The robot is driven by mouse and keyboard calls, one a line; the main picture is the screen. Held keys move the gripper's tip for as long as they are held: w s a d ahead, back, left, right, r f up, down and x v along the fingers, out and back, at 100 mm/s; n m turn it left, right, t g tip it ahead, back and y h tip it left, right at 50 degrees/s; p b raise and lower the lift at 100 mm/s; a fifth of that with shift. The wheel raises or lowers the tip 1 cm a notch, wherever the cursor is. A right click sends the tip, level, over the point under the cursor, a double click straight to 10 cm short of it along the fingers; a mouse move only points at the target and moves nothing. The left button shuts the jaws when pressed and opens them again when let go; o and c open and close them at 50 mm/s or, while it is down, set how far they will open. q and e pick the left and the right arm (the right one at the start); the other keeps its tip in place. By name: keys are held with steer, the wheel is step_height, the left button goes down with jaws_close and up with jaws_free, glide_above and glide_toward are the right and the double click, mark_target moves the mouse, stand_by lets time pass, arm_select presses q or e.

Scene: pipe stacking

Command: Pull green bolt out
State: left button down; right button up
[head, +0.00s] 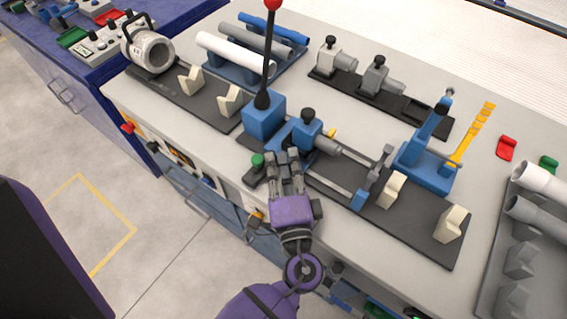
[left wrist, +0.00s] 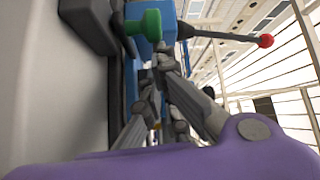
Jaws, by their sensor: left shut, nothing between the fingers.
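The green bolt (head: 257,160) is a small green knob at the front edge of the blue and black fixture (head: 264,121). In the left wrist view the green bolt (left wrist: 146,24) shows just beyond the fingertips, against a blue block. My left gripper (head: 287,158) is shut and empty, just to the right of the bolt in the head view. Its fingers (left wrist: 160,60) also show in the left wrist view, pointing toward the blue block. I cannot tell whether a fingertip touches the bolt. My right gripper is not in view.
A tall black lever with a red ball (head: 272,4) rises from the fixture. Cream V-supports (head: 392,190) stand on the black base to the right. Pipes (head: 236,54) lie on a blue rack at the back. A blue clamp (head: 428,150) stands at the right.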

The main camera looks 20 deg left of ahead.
arm_select(q)
steer(key=s, duration=0.1)
steer(key=s+a, duration=0.1)
steer(key=s, duration=0.1)
steer(key=shift+a+f+b, duration=0.1)
steer(key=shift+b, duration=0.3)
steer(key=shift+s, duration=0.1)
